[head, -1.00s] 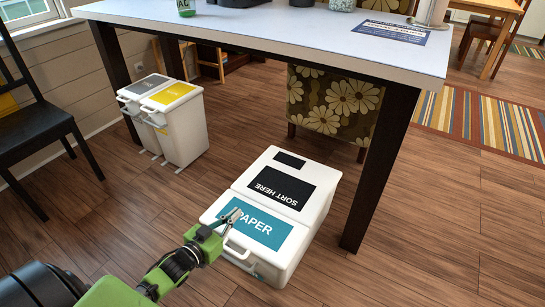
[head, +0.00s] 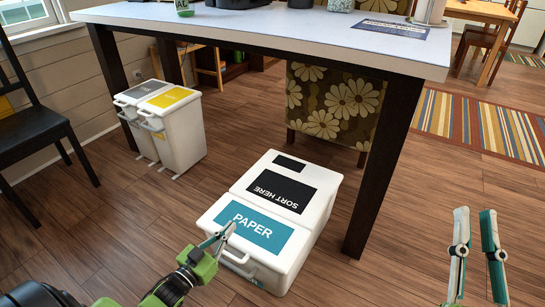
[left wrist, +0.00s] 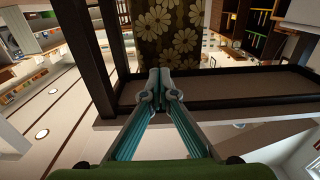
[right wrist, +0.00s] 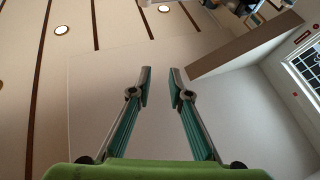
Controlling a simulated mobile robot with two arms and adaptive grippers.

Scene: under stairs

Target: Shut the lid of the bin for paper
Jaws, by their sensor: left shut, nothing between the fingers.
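The paper bin (head: 278,271) is the near part of a white two-part unit on the floor, right of centre in the head view. Its lid (head: 251,229), with a teal PAPER label, lies flat, and I see no gap under it. A handle (head: 238,262) is on the front. My left gripper (head: 230,228) is shut and empty, at the lid's front left edge; I cannot tell whether it touches. It also shows shut in the left wrist view (left wrist: 159,72). My right gripper (head: 475,212) is open and empty, well right of the bin.
The SORT HERE section (head: 282,190) adjoins behind. A white table (head: 270,35) stands over the back, its dark leg (head: 377,180) close to the bin's right. Two white bins (head: 180,135) and a black chair (head: 35,130) are left. Floor (head: 385,280) at the right front is clear.

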